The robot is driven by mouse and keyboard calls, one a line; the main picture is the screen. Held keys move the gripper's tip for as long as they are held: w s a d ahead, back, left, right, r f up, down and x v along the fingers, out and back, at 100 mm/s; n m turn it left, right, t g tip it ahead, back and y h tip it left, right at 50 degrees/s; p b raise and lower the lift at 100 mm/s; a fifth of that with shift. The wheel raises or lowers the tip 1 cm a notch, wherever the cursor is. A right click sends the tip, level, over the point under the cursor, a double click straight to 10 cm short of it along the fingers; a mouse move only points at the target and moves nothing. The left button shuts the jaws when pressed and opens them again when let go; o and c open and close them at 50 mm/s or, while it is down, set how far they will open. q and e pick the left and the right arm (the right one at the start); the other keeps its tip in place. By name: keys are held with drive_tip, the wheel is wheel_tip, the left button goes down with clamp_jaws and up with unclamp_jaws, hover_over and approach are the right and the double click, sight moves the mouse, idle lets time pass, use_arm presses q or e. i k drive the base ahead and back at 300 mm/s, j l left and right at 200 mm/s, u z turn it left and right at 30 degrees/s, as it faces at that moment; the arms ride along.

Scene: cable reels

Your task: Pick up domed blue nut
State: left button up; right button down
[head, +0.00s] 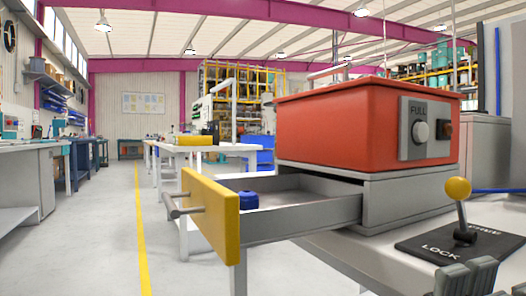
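The domed blue nut (248,201) sits inside the open grey drawer (300,218), close behind its yellow front panel (212,210). Its rounded top shows above the drawer's side wall, and its lower part is hidden by that wall.
The drawer slides out to the left from under a red box (365,125) with a panel marked FULL. A yellow-knobbed lever (458,190) stands on a black LOCK plate at the right. A dark grey ribbed part (466,278) at the lower right is unclear. Open floor lies left.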

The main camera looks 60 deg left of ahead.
sight(249, 199)
drive_tip(key=l+u, duration=0.15)
drive_tip(key=u, duration=0.5)
drive_tip(key=j+u, duration=0.1)
drive_tip(key=u, duration=0.8)
drive_tip(key=i+u, duration=0.1)
drive_tip(key=u, duration=0.35)
